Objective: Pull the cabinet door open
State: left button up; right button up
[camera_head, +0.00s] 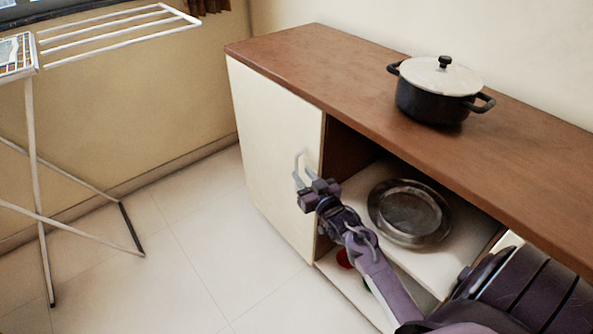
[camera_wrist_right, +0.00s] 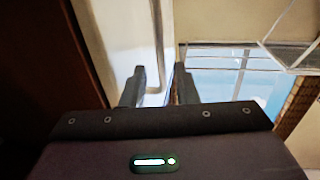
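The cream cabinet door (camera_head: 270,140) covers the left part of the cabinet front, its top edge lying along the wooden top, so it looks closed. A pale metal bar handle (camera_head: 299,160) is near its right edge. My right gripper (camera_head: 308,183) is at the handle, in front of the door. In the right wrist view the handle (camera_wrist_right: 157,40) runs down into the gap between the two fingers of my right gripper (camera_wrist_right: 158,76). The fingers are apart; I cannot tell whether either touches the bar. My left gripper is not in view.
A black pot with a white lid (camera_head: 440,88) stands on the brown cabinet top (camera_head: 320,65). A round metal dish (camera_head: 410,212) lies on the open shelf right of the door. A white drying rack (camera_head: 32,150) stands at the left. The tiled floor (camera_head: 190,235) before the door is clear.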

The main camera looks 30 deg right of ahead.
aim_at(297, 169)
jog(key=shift+w+d+b, duration=0.15)
jog(key=shift+w, duration=1)
jog(key=shift+w+d+b, duration=0.1)
jog(key=shift+w+b, duration=0.05)
jog(key=shift+w, duration=1)
jog(key=shift+c, duration=0.4)
grip_shut()
jog(key=shift+a, duration=0.1)
